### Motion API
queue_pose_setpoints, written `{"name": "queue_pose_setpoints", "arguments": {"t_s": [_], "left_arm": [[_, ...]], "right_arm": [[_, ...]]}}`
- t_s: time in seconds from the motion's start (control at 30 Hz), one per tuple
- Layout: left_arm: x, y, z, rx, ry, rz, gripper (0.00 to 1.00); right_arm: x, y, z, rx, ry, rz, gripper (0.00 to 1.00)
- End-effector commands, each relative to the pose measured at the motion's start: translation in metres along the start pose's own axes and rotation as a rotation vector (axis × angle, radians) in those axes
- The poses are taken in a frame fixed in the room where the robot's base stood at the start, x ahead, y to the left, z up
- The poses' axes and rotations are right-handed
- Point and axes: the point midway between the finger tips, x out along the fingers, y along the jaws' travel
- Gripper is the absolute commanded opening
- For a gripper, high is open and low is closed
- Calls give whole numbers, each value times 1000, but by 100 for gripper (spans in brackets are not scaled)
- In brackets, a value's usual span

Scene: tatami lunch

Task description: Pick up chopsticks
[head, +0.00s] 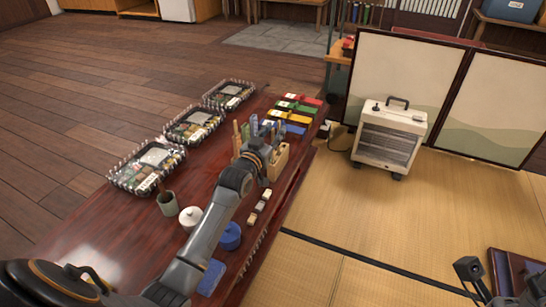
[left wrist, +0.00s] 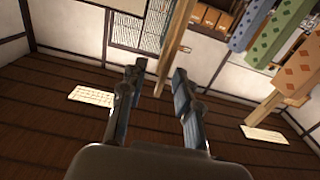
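My left gripper (head: 262,132) reaches over the dark red table to the wooden chopstick holder (head: 278,163). In the left wrist view its two fingers (left wrist: 160,72) are apart. A plain wooden stick (left wrist: 174,42), which looks like a chopstick, stands between and beyond the fingertips; I cannot tell whether either finger touches it. In the head view a wooden stick (head: 236,132) shows left of the gripper. The arm hides part of the holder. A dark piece of my right arm (head: 469,267) shows at bottom right.
Several wrapped lunch boxes (head: 193,124) line the table's left side. Coloured boxes (head: 298,106) lie at its far end. A green cup (head: 167,203), a white lidded pot (head: 190,217) and a blue pot (head: 230,236) stand near my arm. A heater (head: 388,140) stands on the tatami.

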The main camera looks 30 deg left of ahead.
Motion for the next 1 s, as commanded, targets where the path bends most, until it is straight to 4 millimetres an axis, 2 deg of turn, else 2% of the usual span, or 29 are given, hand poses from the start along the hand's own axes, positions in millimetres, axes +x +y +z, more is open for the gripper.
{"name": "queue_pose_setpoints", "arguments": {"t_s": [0.07, 0.2, 0.23, 0.57, 0.67, 0.73, 0.83, 0.97, 1.0], "left_arm": [[0, 0, 0, 0, 0, 0, 32], [0, 0, 0, 1, 0, 0, 4], [0, 0, 0, 1, 0, 0, 0], [0, 0, 0, 1, 1, 0, 0], [0, 0, -6, 1, 2, 0, 0], [0, 0, -15, 1, 3, 0, 0], [0, 0, -34, 1, 4, 0, 0], [0, 0, -63, 0, 3, 0, 0], [0, 0, -70, 0, 4, 0, 0]], "right_arm": [[0, 0, 0, 0, -1, 0, 40], [0, 0, 0, 0, -1, 0, 40], [0, 0, 0, 0, -1, 0, 40], [0, 0, 0, 1, 0, 0, 40], [4, 0, -1, 1, 3, 0, 40], [6, 0, -3, 1, 1, 3, 40], [-4, 0, -3, 6, -52, 19, 40], [-3, 0, -7, 10, -84, 33, 40], [2, 0, -8, 10, -76, 31, 40]]}}
